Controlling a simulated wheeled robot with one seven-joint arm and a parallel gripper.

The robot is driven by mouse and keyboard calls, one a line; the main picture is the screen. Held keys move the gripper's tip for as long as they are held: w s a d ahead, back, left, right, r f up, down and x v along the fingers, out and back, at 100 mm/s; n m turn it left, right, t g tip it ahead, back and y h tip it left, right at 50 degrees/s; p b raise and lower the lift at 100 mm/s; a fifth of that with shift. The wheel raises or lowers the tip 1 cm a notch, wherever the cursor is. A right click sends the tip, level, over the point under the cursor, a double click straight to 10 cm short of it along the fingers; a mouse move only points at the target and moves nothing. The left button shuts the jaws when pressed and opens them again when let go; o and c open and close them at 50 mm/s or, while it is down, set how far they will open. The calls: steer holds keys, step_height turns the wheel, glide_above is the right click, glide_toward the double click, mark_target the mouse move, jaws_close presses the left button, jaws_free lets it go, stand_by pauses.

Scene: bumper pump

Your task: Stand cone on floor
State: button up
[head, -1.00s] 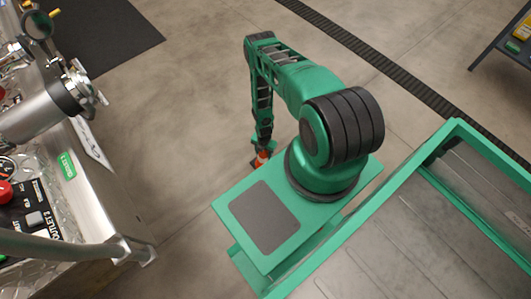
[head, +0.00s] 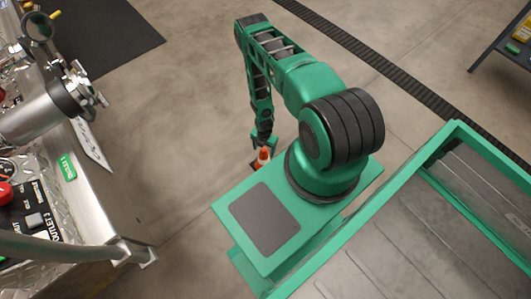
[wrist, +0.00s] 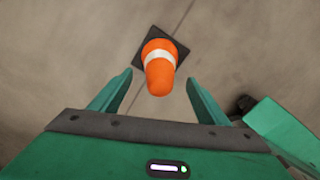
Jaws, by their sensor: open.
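The cone (wrist: 159,68) is orange with a white band and a dark square base (wrist: 177,41). In the wrist view it stands upright on the floor, its tip toward the camera. My gripper (wrist: 160,83) is open, with one green finger on each side of the cone and a gap to both. In the head view the cone (head: 263,156) shows just left of my green base plate, below my gripper (head: 263,143). Part of its base is hidden there by my base plate.
A metal workbench (head: 100,190) with pump fittings stands at the left, a dark mat (head: 105,35) behind it. A dark floor grate (head: 360,55) crosses the upper right, and a dark shelf (head: 492,48) stands at far right. The concrete floor (head: 190,110) between is clear.

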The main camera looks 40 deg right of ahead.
step_height(320, 180, up, 6)
steer(key=shift+f, duration=0.1)
steer(key=w+d+r+m, duration=0.2)
steer(key=w+r+m, duration=0.1)
steer(key=r, duration=0.8)
steer(key=w+d+r+m+h, duration=0.1)
steer(key=w+d+r+m, duration=0.15)
steer(key=r, duration=0.85)
steer(key=w+d+r+m, duration=0.2)
steer(key=w+r+m, duration=0.15)
steer(key=r, duration=0.75)
steer(key=s+a+r+m, duration=0.1)
steer(key=s+r+m, duration=0.3)
steer(key=r, duration=0.5)
steer(key=s+r+m, duration=0.3)
steer(key=s+r, duration=0.1)
steer(key=r, duration=0.6)
steer(key=s+a+r+m, duration=0.1)
steer(key=s+r+m, duration=0.3)
steer(key=r, duration=0.5)
steer(key=s+a+r+m, duration=0.2)
steer(key=s+r+m, duration=0.2)
steer(key=s, duration=0.5)
steer(key=s+a+r+m+y, duration=0.1)
steer(key=s+a+r+m, duration=0.2)
steer(key=s, duration=0.6)
step_height(320, 180, up, 3)
steer(key=shift+a+r+m, duration=0.1)
steer(key=shift+a+m, duration=0.05)
steer(key=shift+m, duration=0.95)
